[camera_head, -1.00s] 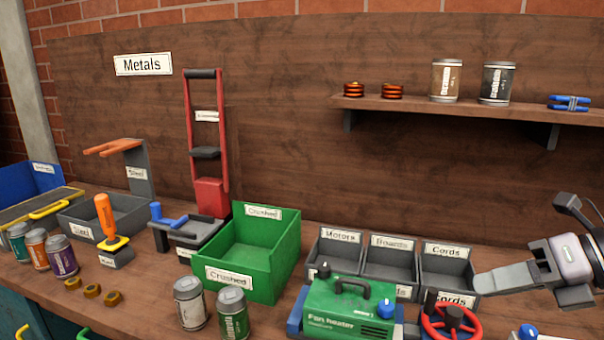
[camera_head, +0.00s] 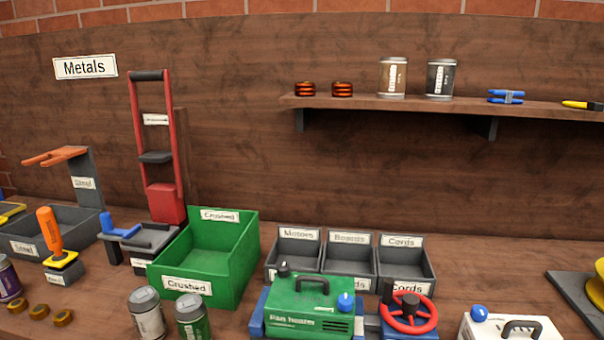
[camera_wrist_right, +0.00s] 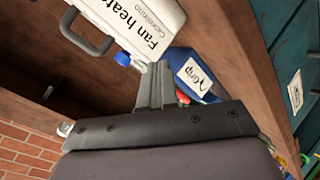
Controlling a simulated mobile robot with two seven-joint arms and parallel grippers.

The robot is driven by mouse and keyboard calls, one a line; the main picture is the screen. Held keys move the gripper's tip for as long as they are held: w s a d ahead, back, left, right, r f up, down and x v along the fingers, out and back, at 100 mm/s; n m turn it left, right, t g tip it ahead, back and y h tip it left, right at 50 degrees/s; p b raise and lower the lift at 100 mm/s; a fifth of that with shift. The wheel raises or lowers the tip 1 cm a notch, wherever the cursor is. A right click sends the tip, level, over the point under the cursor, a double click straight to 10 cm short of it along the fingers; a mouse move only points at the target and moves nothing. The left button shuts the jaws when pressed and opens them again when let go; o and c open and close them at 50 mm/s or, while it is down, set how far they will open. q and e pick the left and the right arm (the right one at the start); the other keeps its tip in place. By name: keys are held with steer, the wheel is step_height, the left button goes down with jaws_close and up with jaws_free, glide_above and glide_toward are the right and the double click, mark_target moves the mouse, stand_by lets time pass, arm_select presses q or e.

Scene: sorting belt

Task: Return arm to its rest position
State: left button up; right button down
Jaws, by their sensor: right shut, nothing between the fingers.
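My right gripper (camera_wrist_right: 154,85) shows only in the right wrist view, where its fingers are together with nothing between them. Beyond its fingertips lie a white fan heater (camera_wrist_right: 130,25) with a grey handle and a blue part with a white label (camera_wrist_right: 196,76). No arm of mine shows in the head view. My left gripper is in neither view.
The bench holds a green Crushed crate (camera_head: 240,262), three grey bins including Cords (camera_head: 420,268), a green fan heater (camera_head: 300,312), a red handwheel (camera_head: 408,326) and a white heater (camera_head: 510,328). A shelf (camera_head: 400,103) holds cans and coils. Bare bench lies right of the bins.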

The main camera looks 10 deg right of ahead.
steer(key=s+a+f+m+g+y, duration=0.3)
steer(key=s+a+f+m+g, duration=0.4)
steer(key=s+a, duration=0.7)
steer(key=w+a+f+n+t+y, duration=0.1)
steer(key=w+a+f+t+y, duration=0.1)
steer(key=w+f+t, duration=0.3)
steer(key=shift+w+a+f+t+p, duration=0.4)
steer(key=shift+w+f, duration=0.35)
steer(key=shift+f, duration=1.6)
